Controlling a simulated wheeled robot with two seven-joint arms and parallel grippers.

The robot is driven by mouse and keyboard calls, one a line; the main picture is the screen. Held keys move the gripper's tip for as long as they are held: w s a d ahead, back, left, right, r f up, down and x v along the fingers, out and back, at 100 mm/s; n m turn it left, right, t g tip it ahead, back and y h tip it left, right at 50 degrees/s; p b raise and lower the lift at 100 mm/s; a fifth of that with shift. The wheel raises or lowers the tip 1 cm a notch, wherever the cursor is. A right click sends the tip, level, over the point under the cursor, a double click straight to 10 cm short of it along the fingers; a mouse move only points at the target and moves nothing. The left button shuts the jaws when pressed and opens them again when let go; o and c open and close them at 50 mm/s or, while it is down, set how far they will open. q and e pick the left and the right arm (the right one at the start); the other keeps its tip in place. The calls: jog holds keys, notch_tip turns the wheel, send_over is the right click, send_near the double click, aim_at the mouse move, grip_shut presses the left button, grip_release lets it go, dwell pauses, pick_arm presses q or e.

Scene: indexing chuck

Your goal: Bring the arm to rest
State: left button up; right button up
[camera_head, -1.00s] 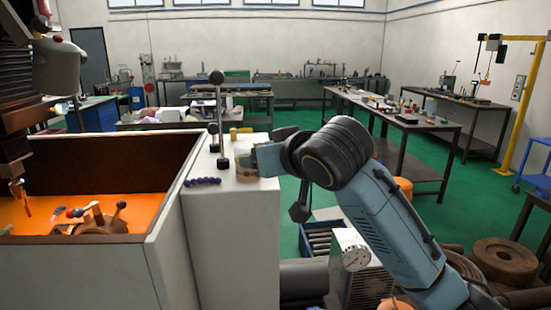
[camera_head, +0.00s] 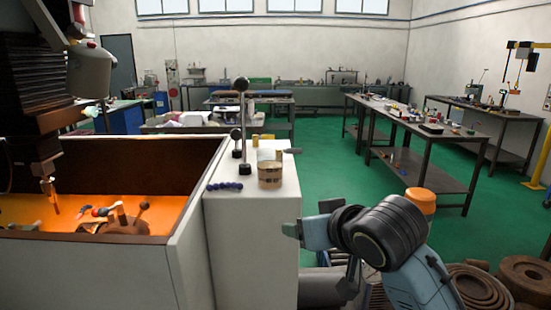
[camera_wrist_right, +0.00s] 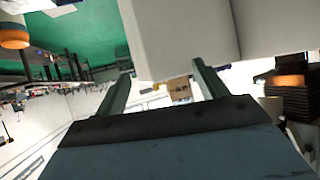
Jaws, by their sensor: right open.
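My right arm (camera_head: 388,240) comes in from the lower right in the head view. Its gripper (camera_head: 293,231) is at the right side of the white cabinet (camera_head: 250,235), below the cabinet top and apart from the things on it. In the right wrist view, the gripper (camera_wrist_right: 163,86) shows two separated fingers with nothing held between them. The brown and gold round tin (camera_head: 270,174) stands on the cabinet top, clear of the gripper. The indexing chuck (camera_head: 125,222) with its ball-ended levers sits in the orange-floored machine bay. My left gripper is not in view.
A post with a black ball (camera_head: 242,110) and a blue beaded piece (camera_head: 225,186) are on the cabinet top. Brown rings (camera_head: 475,287) lie on the floor at the lower right, near my arm. A workbench (camera_head: 430,135) stands behind; green floor between is clear.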

jog(key=s+d+f+m+g+h, duration=0.15)
jog(key=s+d+f, duration=0.25)
jog(key=s+f, duration=0.45)
jog(key=s+d+f+g+h, duration=0.1)
jog(key=s+d+f+g, duration=0.3)
jog(key=f, duration=0.8)
jog(key=s+d+f+g+h, duration=0.1)
jog(key=s+d+f, duration=0.25)
jog(key=s, duration=0.55)
jog(key=s+d+f+g+h, duration=0.1)
jog(key=s+d+f, duration=0.3)
jog(key=s, duration=0.5)
notch_tip(320, 180, down, 28)
jog(key=s+a+g+b, duration=0.1)
jog(key=s+b, duration=0.1)
jog(key=s+d+f+g+b, duration=0.1)
jog(key=s+d+f, duration=0.1)
jog(key=s+f, duration=1.3)
jog(key=shift+d+f+b, duration=0.35)
jog(key=shift+f, duration=0.25)
jog(key=shift+g, duration=0.25)
